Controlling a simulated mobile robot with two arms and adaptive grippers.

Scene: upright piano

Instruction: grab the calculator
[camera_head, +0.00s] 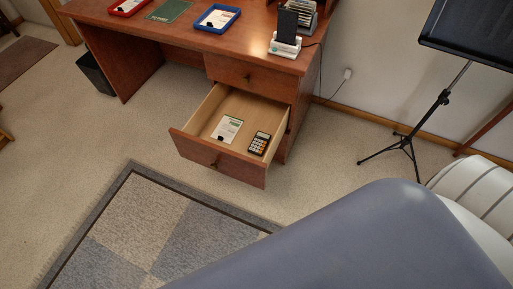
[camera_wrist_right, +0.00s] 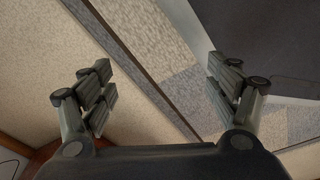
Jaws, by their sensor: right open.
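A small dark calculator (camera_head: 259,143) with light keys lies in the open drawer (camera_head: 213,104) of the wooden desk, at the drawer's right side near its front. My right gripper (camera_wrist_right: 160,95) shows in the right wrist view with its two fingers spread wide and nothing between them. Carpet and rug lie beyond the fingers, and the calculator is not visible in that view. Neither gripper shows in the head view.
A paper with a dark clip (camera_head: 228,129) lies left of the calculator. The desk top (camera_head: 190,38) holds trays and a phone on a stand (camera_head: 286,35). A music stand (camera_head: 411,135) is at the right. A checkered rug (camera_head: 150,225) lies before the drawer.

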